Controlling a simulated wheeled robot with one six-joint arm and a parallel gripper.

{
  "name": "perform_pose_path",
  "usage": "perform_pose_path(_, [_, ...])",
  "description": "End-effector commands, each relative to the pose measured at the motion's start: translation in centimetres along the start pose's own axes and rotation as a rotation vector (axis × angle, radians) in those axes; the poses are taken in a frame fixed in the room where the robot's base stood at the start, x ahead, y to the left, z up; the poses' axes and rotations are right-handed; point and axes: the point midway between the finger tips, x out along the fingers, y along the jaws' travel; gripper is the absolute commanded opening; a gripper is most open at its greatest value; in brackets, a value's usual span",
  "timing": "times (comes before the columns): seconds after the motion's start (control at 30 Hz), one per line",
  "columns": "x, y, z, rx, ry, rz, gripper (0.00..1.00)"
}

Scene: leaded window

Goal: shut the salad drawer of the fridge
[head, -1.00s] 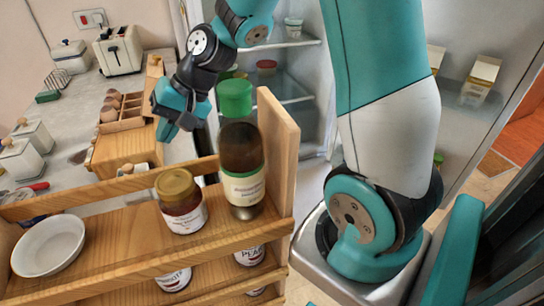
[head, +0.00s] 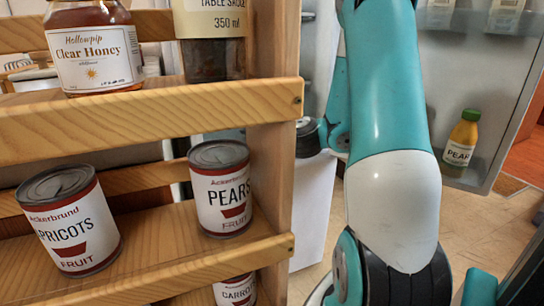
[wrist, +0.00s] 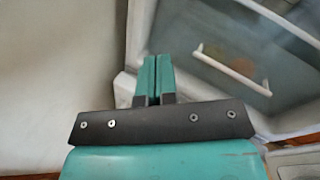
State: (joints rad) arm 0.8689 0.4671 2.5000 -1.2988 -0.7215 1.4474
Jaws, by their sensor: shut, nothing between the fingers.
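In the wrist view my gripper (wrist: 157,75) is shut and empty, its two teal fingers side by side. A grey, see-through drawer front (wrist: 255,45) with a pale bar handle (wrist: 232,70) lies to the right of the fingertips, apart from them in the picture. It looks like the salad drawer. How far out it stands I cannot tell. In the head view my gripper is hidden behind the wooden rack's post, and the drawer cannot be made out.
A wooden rack (head: 150,108) with honey (head: 95,50), a sauce bottle (head: 208,50) and cans (head: 220,190) fills the left of the head view. The fridge door (head: 420,75) at right holds a yellow bottle (head: 460,145). Floor (head: 312,268) shows between them.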

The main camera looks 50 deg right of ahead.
Motion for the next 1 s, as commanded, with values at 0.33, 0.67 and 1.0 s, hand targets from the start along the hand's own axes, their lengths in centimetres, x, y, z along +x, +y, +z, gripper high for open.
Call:
perform_pose_path(0.33, [-3.4, -4.6, -10.8, 0.411, 0.007, -0.373, 0.00])
perform_pose_path(0.67, [-1.5, -6.4, -10.7, 0.451, 0.005, -0.403, 0.00])
perform_pose_path(1.0, [4.3, -8.8, -11.0, 0.443, 0.003, -0.402, 0.00])
